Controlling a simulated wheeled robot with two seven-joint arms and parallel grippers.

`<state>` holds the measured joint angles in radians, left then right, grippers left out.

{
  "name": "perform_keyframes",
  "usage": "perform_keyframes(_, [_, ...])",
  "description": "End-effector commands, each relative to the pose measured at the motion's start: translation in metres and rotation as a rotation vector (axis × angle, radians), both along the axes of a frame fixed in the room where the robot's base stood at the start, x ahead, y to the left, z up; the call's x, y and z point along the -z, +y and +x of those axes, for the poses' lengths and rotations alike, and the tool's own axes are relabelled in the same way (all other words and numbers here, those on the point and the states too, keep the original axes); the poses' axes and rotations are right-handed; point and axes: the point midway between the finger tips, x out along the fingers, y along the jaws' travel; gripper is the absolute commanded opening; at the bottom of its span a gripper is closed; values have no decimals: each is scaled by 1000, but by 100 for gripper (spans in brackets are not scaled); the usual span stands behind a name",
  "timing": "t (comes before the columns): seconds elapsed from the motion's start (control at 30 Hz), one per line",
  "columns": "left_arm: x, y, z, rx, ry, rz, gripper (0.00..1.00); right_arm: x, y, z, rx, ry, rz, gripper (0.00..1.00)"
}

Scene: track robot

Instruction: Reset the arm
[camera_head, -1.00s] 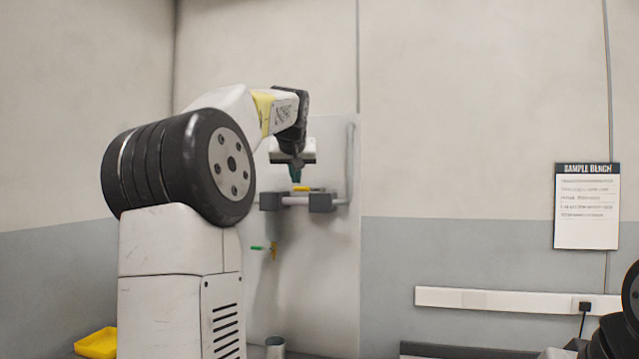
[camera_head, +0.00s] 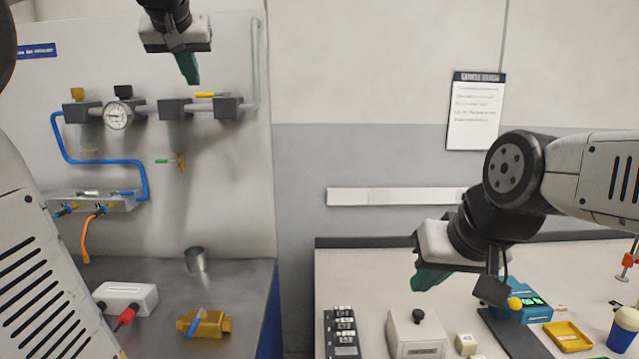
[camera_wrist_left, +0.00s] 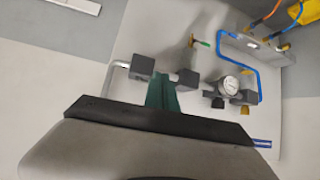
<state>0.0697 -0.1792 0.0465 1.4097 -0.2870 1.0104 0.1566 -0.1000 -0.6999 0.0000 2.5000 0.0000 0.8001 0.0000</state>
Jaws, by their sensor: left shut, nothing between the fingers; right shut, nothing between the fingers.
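My left gripper (camera_head: 188,68) hangs at the top left of the head view, in front of the panel with pipes. Its green fingers are shut and empty. In the left wrist view the shut green fingers (camera_wrist_left: 162,92) show against the panel, with the pipe blocks beyond them. My right gripper (camera_head: 430,279) is above the sample bench on the right, its green fingers shut and empty, pointing down and left. Most of my left arm is outside the head view.
The panel (camera_head: 225,60) carries a gauge (camera_head: 118,115), valves and a blue hose (camera_head: 62,140). Below my right gripper are a white box (camera_head: 416,335) and a black rack (camera_head: 341,333).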

Motion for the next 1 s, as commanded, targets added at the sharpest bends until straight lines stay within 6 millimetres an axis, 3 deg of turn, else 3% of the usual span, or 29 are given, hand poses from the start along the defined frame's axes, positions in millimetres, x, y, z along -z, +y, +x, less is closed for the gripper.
perform_keyframes(0.1, [59, -37, -41, 90, 73, -30, 0, 0, 0, 0, 0, 0, 0, 0])
perform_keyframes(0.3, [173, -92, -120, 222, 198, -94, 0, 0, 0, 0, 0, 0, 0, 0])
perform_keyframes(0.5, [266, -128, -189, 309, 291, -149, 0, 0, 0, 0, 0, 0, 0, 0])
perform_keyframes(0.6, [293, -137, -209, 329, 316, -166, 0, 0, 0, 0, 0, 0, 0, 0])
perform_keyframes(0.7, [306, -142, -219, 341, 331, -173, 0, 0, 0, 0, 0, 0, 0, 0])
perform_keyframes(1.0, [309, -142, -221, 342, 334, -175, 0, 0, 0, 0, 0, 0, 0, 0])
